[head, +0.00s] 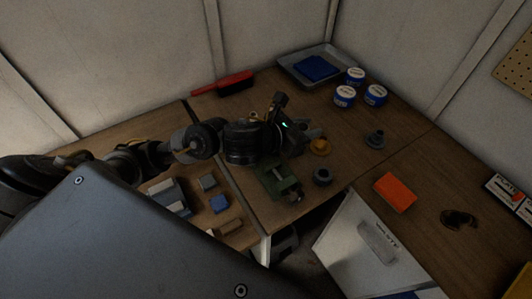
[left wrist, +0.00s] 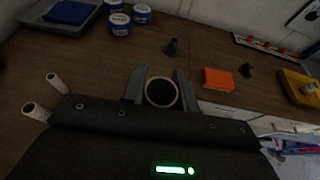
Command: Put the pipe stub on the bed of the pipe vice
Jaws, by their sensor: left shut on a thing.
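My left gripper (head: 310,139) is shut on the pipe stub, a short round piece with a tan-orange rim and dark bore (head: 320,148). In the left wrist view the stub (left wrist: 161,92) sits between the two grey fingers, its open end facing the camera. The green pipe vice (head: 275,183) stands on the bench just below the gripper in the head view. The stub appears apart from it, to its upper right; its height above the bench is unclear. The arm partly covers the vice's far side. My right gripper is not in view.
A dark ring (head: 322,177) lies right of the vice, and a grey cone-like part (head: 375,139) farther right. An orange box (head: 395,193) is on the right bench. Blue-and-white tins (head: 344,96) and a tray (head: 287,66) stand behind. Two white tubes (left wrist: 57,83) show in the left wrist view.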

